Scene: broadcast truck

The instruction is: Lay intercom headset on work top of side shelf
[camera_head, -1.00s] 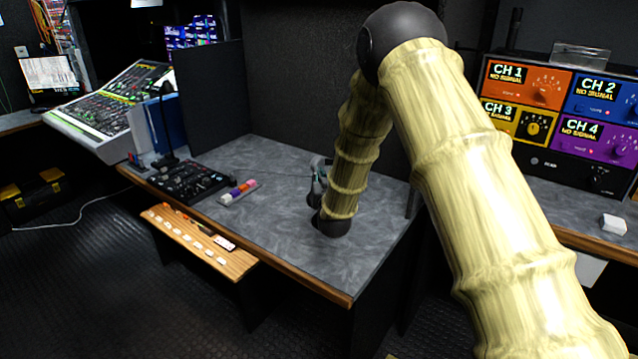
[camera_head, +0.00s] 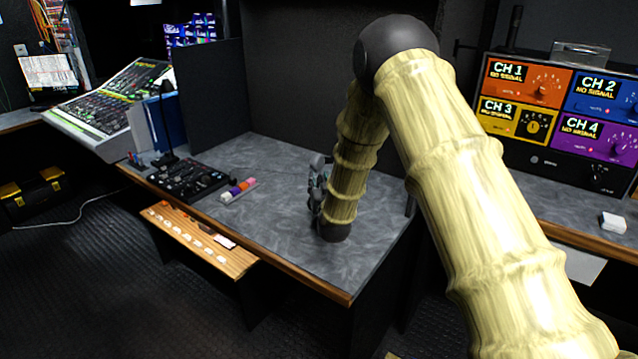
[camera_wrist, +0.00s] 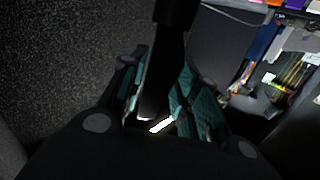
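My gripper (camera_wrist: 163,75) has teal pads. In the wrist view, a dark, narrow thing (camera_wrist: 173,50) reaches from the top edge down between the two pads. It may be part of the intercom headset, but it is too dark to be sure. The pads stand close on both sides of it, and I cannot tell whether they press on it. In the head view, my gripper (camera_head: 317,185) is over the grey desk top (camera_head: 275,220), near the back wall and partly behind my forearm. No whole headset shows.
The wooden shelf carries a row of small white pieces and a pale block (camera_head: 224,241). A monitor rack (camera_head: 560,125) stands right. The desk's front middle is clear.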

